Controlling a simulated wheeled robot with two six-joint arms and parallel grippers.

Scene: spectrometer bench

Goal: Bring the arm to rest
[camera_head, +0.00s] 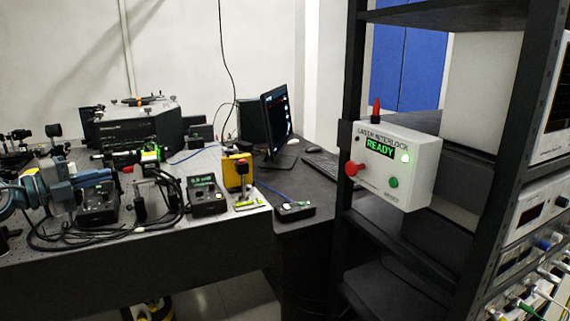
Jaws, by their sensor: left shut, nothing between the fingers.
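My left gripper (100,178) reaches in from the left edge over the optical bench (235,218). It is shut, with nothing seen in its fingers. It is close to a small black box (98,205) with a display, and I cannot tell whether they touch. My right gripper is not in view. The white laser interlock box (418,170) on the rack at the right shows READY in green, with a lit lamp, a red knob and a green button. It is far from my left gripper.
A power meter (206,196), a yellow device (237,169) and coiled black cables crowd the bench near my gripper. A monitor (277,120) and a keyboard (323,163) stand behind. The black rack (343,210) with instruments fills the right side. Floor shows below the bench.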

